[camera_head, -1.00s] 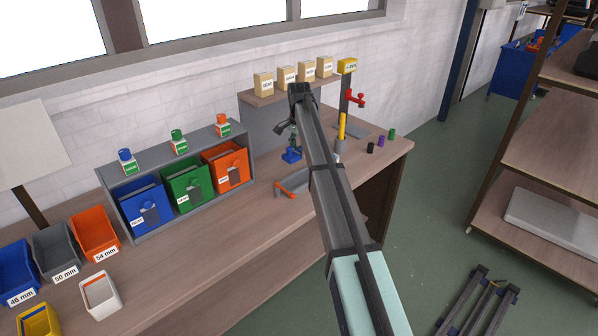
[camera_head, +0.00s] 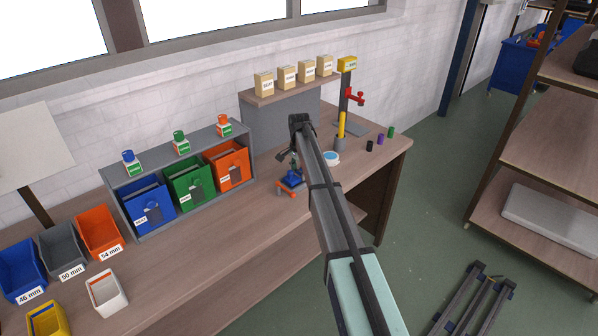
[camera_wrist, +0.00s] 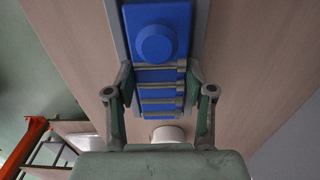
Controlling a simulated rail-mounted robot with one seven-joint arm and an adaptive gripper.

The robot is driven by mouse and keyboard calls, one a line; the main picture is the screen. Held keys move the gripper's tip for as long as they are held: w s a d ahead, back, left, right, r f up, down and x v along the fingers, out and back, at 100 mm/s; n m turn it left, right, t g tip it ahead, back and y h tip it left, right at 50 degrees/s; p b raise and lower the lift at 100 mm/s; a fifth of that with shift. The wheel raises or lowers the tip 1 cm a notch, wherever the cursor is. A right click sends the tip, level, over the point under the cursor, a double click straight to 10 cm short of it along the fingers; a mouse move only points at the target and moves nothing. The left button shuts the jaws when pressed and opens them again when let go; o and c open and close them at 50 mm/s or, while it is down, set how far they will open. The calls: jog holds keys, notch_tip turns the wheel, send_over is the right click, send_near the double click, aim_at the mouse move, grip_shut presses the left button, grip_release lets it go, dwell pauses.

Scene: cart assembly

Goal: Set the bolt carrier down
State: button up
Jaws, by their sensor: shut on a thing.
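The bolt carrier, a blue block (camera_wrist: 157,35) with a raised round knob and several grey bars across it, lies between the fingers of my gripper (camera_wrist: 159,98) in the wrist view. The fingers are shut on its sides. In the head view my gripper (camera_head: 301,122) points down over the right part of the workbench (camera_head: 260,235), and the blue part (camera_head: 292,180) shows low beneath it, by a small orange piece (camera_head: 285,194). My arm hides part of this area. I cannot tell whether the carrier touches the bench top.
A rack with blue, green and orange bins (camera_head: 186,183) stands left of my gripper. A white round item with a blue top (camera_head: 331,158), a yellow upright piece (camera_head: 341,125) and several small cylinders (camera_head: 380,139) are to the right.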

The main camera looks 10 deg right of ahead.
aim_at(299, 174)
jog(key=shift+f, duration=0.35)
jog(key=shift+s+f, duration=0.1)
jog(key=shift+f, duration=0.1)
jog(key=o, duration=1.3)
jog(key=shift+f, duration=0.15)
jog(key=shift+r, duration=0.2)
notch_tip(299, 174, up, 13)
jog(key=b, duration=0.4)
